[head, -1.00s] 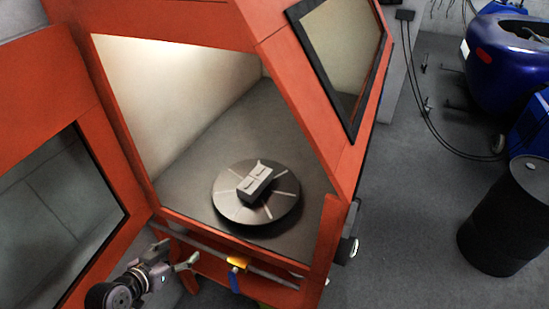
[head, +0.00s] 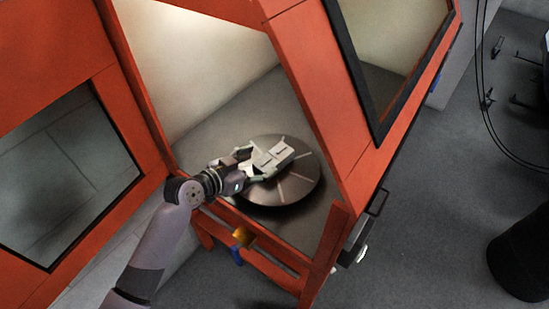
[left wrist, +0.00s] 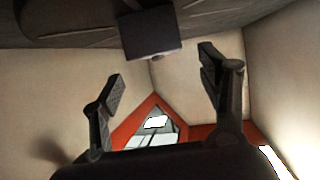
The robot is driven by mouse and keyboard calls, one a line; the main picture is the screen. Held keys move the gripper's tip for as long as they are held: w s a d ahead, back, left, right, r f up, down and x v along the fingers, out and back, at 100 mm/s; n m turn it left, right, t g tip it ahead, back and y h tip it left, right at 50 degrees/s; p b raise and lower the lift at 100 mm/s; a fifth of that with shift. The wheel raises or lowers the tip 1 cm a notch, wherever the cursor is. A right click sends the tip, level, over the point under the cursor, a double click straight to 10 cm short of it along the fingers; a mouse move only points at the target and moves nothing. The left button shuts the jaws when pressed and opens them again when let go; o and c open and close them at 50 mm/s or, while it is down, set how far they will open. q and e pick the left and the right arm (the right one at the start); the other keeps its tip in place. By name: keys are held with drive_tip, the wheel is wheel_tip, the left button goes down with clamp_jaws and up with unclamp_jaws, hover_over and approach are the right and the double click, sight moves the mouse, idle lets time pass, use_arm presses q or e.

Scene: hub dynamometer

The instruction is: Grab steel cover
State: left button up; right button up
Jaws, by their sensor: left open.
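The steel cover (head: 275,155), a grey block-like piece, rests on the round turntable (head: 302,190) inside the orange cabinet. My left gripper (head: 257,163) reaches in through the cabinet opening, with its fingers close to the cover's near left side in the head view. In the left wrist view the cover (left wrist: 152,33) shows dark at the top centre, beyond and between the two spread fingertips (left wrist: 162,78). The fingers are open with nothing between them, and a gap shows to the cover. My right gripper is not in view.
The orange cabinet frame (head: 325,115) borders the opening on the right. An open orange door (head: 60,50) with a window stands at left. A lower rail with a yellow piece (head: 243,236) runs below the opening. A black drum (head: 520,255) stands at far right.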

sight(272, 156)
use_arm(q)
drive_tip(key=shift+p+x, duration=0.5)
drive_tip(key=shift+x, duration=2.95)
drive_tip(key=shift+c, duration=0.3)
drive_tip(key=c, duration=1.4)
drive_tip(key=shift+r, duration=0.15)
drive_tip(key=shift+c, duration=0.7)
drive_tip(key=shift+w, duration=0.1)
